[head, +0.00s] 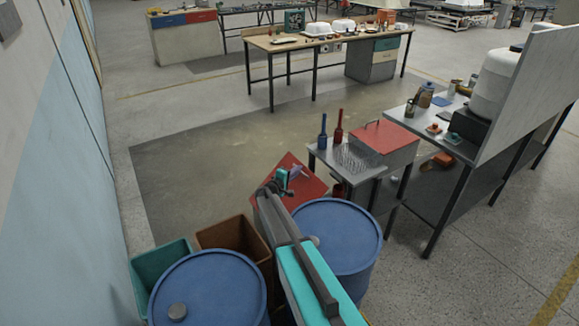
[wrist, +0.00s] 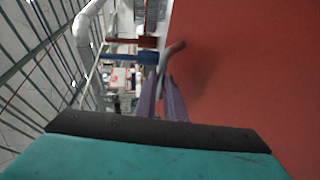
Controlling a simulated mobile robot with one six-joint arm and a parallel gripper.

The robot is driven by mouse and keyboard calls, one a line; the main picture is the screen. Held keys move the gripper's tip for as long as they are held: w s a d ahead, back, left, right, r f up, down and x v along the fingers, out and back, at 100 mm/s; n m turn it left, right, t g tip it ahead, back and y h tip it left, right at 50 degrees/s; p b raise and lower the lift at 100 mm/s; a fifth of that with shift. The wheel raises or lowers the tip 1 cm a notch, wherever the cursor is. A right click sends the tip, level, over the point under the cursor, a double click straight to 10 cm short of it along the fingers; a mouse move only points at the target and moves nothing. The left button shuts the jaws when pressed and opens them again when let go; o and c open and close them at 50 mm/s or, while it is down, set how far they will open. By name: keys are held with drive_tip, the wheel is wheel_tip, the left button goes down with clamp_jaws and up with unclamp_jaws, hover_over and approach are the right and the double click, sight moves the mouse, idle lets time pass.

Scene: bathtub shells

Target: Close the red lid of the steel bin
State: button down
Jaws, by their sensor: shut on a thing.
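A red lid (head: 312,188) shows as a tilted flat panel in the middle of the head view, partly behind my arm. The bin under it is hidden by my arm and a blue drum. In the wrist view the red lid (wrist: 240,75) fills the right side. My gripper (head: 298,171) is at the lid's upper face. Its purple fingers (wrist: 162,84) are shut on the handle, though the exact contact is small in view.
Blue drums (head: 345,235) (head: 215,285) stand in front, beside a brown bin (head: 228,234) and a green bin (head: 150,262). Right of the lid, a small table (head: 325,153) holds bottles, a spiky rack and a steel box with a red top (head: 385,136).

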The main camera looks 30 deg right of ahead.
sight(306, 171)
drive_tip(key=d, duration=0.3)
drive_tip(key=shift+w+d, duration=0.25)
drive_tip(key=shift+d, duration=0.05)
drive_tip(key=shift+d+f+m+g+y+p, duration=0.3)
drive_tip(key=shift+d+f+y, duration=0.3)
drive_tip(key=shift+d+f, duration=0.4)
drive_tip(key=shift+w+d+f+m+g+y, duration=0.1)
drive_tip(key=shift+d+f+m+g+y, duration=0.25)
drive_tip(key=shift+d+f+y, duration=0.75)
drive_tip(key=shift+d+f, duration=0.2)
drive_tip(key=shift+f, duration=0.45)
drive_tip(key=c, duration=1.8)
unclamp_jaws()
drive_tip(key=shift+d, duration=0.1)
drive_tip(key=shift+c, duration=0.2)
drive_tip(key=shift+f, duration=0.1)
drive_tip(key=shift+a+f+y, duration=0.15)
drive_tip(key=shift+a+y, duration=0.15)
drive_tip(key=shift+a, duration=0.05)
